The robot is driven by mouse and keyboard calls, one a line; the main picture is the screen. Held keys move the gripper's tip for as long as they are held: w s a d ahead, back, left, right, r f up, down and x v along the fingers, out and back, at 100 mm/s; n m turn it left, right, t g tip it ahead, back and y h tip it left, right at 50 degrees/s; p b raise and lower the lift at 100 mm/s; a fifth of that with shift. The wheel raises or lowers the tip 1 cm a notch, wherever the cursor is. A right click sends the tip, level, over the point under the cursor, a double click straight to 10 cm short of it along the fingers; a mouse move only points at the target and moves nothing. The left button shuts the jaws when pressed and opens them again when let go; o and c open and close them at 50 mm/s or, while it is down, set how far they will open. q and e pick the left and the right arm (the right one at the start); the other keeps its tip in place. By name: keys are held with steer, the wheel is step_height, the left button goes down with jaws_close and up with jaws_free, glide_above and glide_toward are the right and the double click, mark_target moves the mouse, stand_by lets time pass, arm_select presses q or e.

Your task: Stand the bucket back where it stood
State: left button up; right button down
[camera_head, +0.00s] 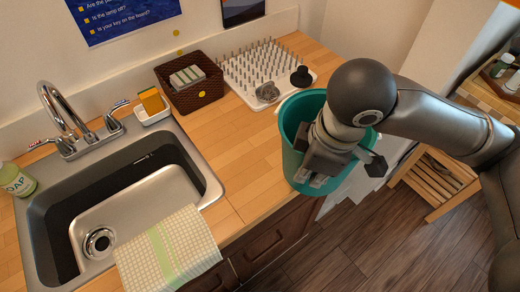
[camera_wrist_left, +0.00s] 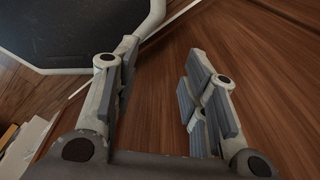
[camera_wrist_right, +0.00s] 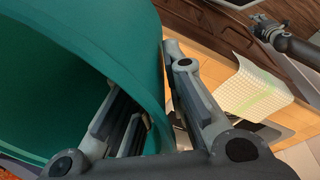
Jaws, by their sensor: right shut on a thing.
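The teal bucket (camera_head: 288,140) is upright at the right end of the counter, by its front edge. My right gripper (camera_head: 318,181) is shut on the bucket's wall at the near side, with the arm crossing over its opening. In the right wrist view the bucket's wall (camera_wrist_right: 100,35) passes between the fingers. The bucket's underside is hidden, so I cannot tell whether it rests on the counter or hangs above it. My left gripper (camera_wrist_left: 163,65) is open and empty in the left wrist view, with dark wood behind it. It is outside the head view.
The wooden counter (camera_head: 238,150) holds a sink (camera_head: 150,195), a brown basket (camera_head: 190,95), a white drying rack (camera_head: 238,85) with a dark stopper, and a soap bottle (camera_head: 17,180). A checked towel (camera_head: 168,250) hangs at the front edge. A slatted wooden stool (camera_head: 436,180) stands right of the counter.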

steer(key=s+a+r+n+g+y+p, duration=0.1)
steer(key=s+a+r+n, duration=0.35)
steer(key=n, duration=0.65)
steer(key=w+a+f+p, duration=0.1)
steer(key=w+f+p, duration=0.4)
steer(key=w+f, duration=0.7)
steer(key=w, duration=0.3)
steer(key=shift+w+a+f, duration=0.15)
steer(key=shift+w+f, duration=0.15)
steer(key=shift+f, duration=0.1)
